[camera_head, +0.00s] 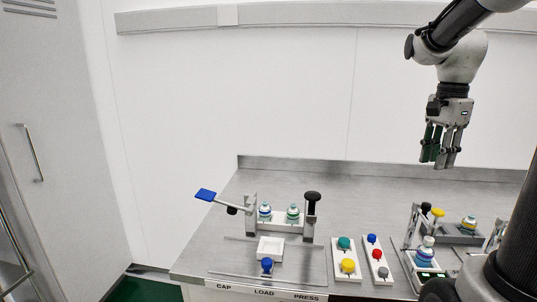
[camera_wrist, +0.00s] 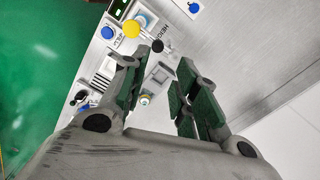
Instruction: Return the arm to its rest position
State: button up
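My gripper (camera_head: 437,161) hangs fingers-down at the upper right in the head view, high above the steel table (camera_head: 335,190) and in front of the back wall. My arm reaches it from the top right corner. In the wrist view my gripper (camera_wrist: 157,68) has its two green-padded fingers spread with a clear gap between them. Nothing is held between them. The fingers touch nothing that I can see. Parts of the table and its fixtures lie far below, partly hidden by the fingers.
A fixture with a blue-ended lever (camera_head: 206,195) and two small bottles (camera_head: 292,213) stands at the table's left. Button panels (camera_head: 345,260) lie mid-table. Another fixture holds a bottle (camera_head: 425,251) at right, near my arm. Free air surrounds the gripper; the wall (camera_head: 280,95) stands behind.

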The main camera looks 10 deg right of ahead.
jog(key=s+a+f+n+t, duration=0.3)
jog(key=s+a+n+t, duration=0.1)
jog(key=s+a+n, duration=0.6)
jog(key=shift+s+f+n, duration=0.35)
jog(key=shift+s+n, duration=1.1)
jog(key=shift+n, duration=1.85)
